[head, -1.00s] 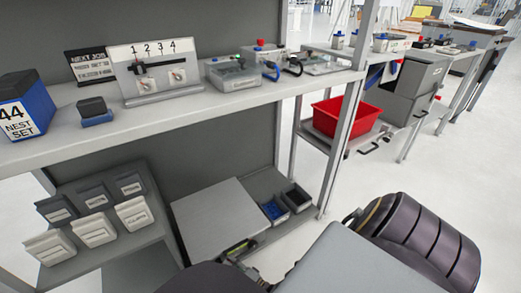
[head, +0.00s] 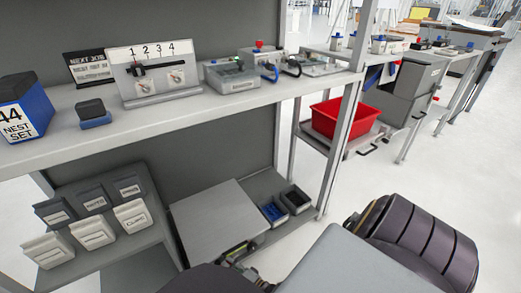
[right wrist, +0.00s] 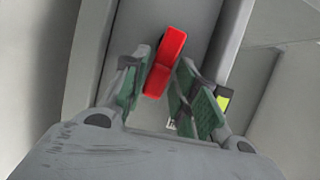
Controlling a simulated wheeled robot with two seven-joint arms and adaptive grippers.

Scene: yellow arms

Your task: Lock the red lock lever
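In the right wrist view, the red lock lever (right wrist: 165,62) stands out from a grey surface, tilted in the picture. My right gripper (right wrist: 163,72) is around it, with one green-padded finger on each side. The fingers are apart, and the lever lies in the gap between them near the tips. I cannot tell whether either pad touches it. In the head view, part of my right gripper (head: 238,251) shows low by the front edge of a grey panel (head: 218,222); the lever is hidden there. My left gripper is not in view.
A workbench shelf (head: 215,107) above carries a numbered panel (head: 152,72), a blue bin (head: 25,105) and several devices. Labelled boxes (head: 93,233) stand lower left. Small dark bins (head: 294,199) sit right of the panel. A red crate (head: 343,118) stands behind; the floor at right is clear.

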